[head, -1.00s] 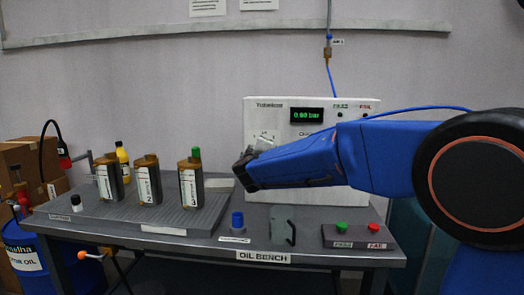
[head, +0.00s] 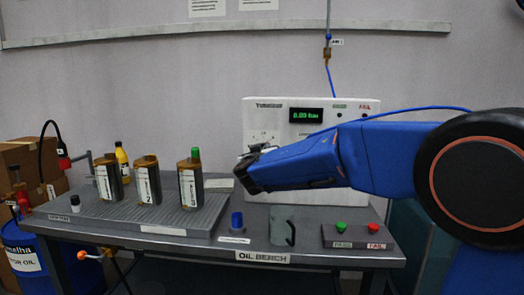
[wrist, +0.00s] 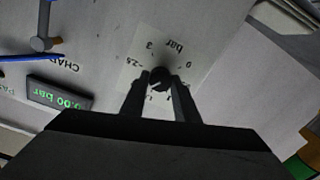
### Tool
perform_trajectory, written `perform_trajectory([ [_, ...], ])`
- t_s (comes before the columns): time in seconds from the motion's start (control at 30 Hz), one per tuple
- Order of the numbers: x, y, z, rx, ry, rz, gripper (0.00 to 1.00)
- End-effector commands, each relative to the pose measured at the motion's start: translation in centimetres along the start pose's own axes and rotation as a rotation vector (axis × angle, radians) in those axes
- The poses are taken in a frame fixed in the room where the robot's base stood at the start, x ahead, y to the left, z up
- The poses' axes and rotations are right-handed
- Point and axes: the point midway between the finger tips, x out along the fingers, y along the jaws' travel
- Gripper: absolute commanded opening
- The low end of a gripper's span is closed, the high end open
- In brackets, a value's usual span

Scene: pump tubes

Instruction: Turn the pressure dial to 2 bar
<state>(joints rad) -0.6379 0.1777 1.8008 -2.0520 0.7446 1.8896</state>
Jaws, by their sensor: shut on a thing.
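The pressure dial (wrist: 160,74) is a small dark round knob on a pale scale plate marked "bar", upside down in the wrist view. My gripper (wrist: 161,86) is shut on the knob, with one finger on each side of it. The fingers partly hide the scale, and where the pointer stands is hard to read. The green display (wrist: 59,93) reads 0.00 bar. In the head view my gripper (head: 256,152) is at the left part of the white test panel (head: 320,185) and covers much of the dial; the display (head: 306,115) is blurred there.
Several things stand on the grey bench: brown canisters (head: 148,180) on a ribbed tray, a blue-capped item (head: 237,221), a grey mug (head: 281,222), and a box with green and red buttons (head: 357,236). A blue hose (head: 330,80) runs down to the panel.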

Motion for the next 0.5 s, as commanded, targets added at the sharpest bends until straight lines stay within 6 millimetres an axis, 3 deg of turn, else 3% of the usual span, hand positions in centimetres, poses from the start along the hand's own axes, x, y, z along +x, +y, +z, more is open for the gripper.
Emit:
perform_trajectory([
  [0.5,-0.01,-0.09,0.37,0.143,-0.001,-0.001,0.05],
])
